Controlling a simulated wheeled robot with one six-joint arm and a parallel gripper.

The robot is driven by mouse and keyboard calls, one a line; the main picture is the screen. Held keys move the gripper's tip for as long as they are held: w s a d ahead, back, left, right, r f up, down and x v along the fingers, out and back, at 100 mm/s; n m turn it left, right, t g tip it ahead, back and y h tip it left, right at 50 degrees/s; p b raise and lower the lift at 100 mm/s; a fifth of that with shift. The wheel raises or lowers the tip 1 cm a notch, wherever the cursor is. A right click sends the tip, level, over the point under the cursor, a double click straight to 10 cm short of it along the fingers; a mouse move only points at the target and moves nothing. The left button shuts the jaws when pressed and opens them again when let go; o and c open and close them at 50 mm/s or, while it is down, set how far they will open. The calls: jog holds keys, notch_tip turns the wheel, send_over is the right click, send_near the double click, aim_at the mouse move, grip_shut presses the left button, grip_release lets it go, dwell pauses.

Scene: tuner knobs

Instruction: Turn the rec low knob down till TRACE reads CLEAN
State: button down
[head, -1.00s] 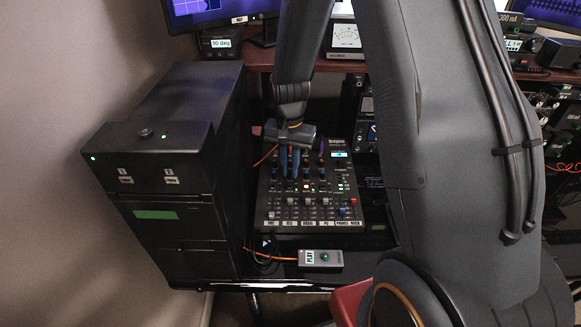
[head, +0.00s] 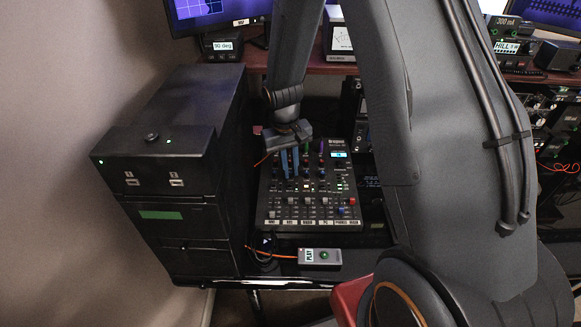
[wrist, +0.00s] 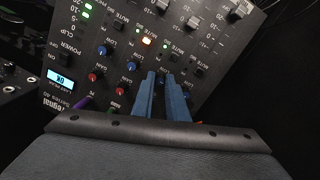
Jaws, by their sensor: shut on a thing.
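My gripper (head: 290,177) has blue fingers that reach down into the knob rows of the black mixer (head: 350,207), above the fader labelled REC. In the wrist view my gripper (wrist: 161,76) is shut on a small knob in the row marked LOW, the rec low knob. The fingers hide most of that knob, so its pointer cannot be read. Other blue low knobs (wrist: 101,51) show beside it. The monitor (head: 215,8) at top left shows a purple plot and is cut off at the top. I cannot read a TRACE word there.
A large black cabinet (head: 170,215) stands close left of the mixer. A small grey PLAY box (head: 320,257) with a green button lies in front. A small display reading 90 deg (head: 222,46) sits under the monitor. More equipment crowds the right.

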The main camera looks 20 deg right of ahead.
dwell(0.3)
jog(key=c, duration=1.7)
grip_release()
jog(key=shift+c, duration=0.2)
jog(key=shift+r, duration=0.1)
notch_tip(320, 180, up, 8)
jog(key=b, duration=0.1)
jog(key=shift+a, duration=0.3)
